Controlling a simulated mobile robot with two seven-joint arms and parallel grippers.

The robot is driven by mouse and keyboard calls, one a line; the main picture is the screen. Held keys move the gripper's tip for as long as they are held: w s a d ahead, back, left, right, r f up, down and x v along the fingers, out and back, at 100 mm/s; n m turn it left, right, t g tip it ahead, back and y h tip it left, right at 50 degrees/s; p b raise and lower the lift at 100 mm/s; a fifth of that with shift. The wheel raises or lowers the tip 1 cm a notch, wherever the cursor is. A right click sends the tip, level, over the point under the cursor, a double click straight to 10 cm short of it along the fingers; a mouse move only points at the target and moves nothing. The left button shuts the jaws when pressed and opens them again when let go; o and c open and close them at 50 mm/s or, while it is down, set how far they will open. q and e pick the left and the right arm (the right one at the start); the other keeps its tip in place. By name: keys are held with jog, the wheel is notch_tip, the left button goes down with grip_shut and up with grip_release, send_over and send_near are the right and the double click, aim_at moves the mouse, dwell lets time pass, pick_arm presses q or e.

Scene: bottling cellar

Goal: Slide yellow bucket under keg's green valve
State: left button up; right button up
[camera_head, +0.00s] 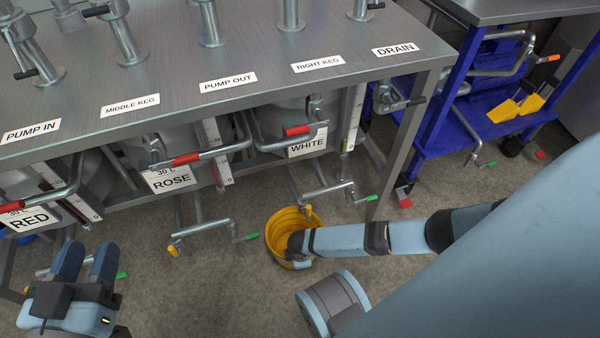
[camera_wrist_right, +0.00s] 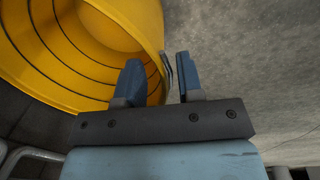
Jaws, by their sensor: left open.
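The yellow bucket (camera_head: 275,240) stands upright on the floor at the front of the metal bench, near the WHITE keg (camera_head: 285,115). In the right wrist view, the right gripper (camera_wrist_right: 157,75) is open, with one finger over the bucket's (camera_wrist_right: 60,50) inside and the other outside; contact is unclear. My left gripper (camera_head: 88,252) is open and empty at lower left.
The ROSE keg (camera_head: 180,142) and RED keg (camera_head: 85,175) stand under the bench (camera_head: 230,50), with red-handled pipes in front. Another green handle (camera_head: 247,237) sits left of the bucket. A blue cart (camera_head: 445,125) stands at right. Floor (camera_head: 220,290) in front is clear.

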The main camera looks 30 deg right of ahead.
jog(key=shift+f, duration=0.35)
grip_shut()
jog(key=shift+d, duration=0.1)
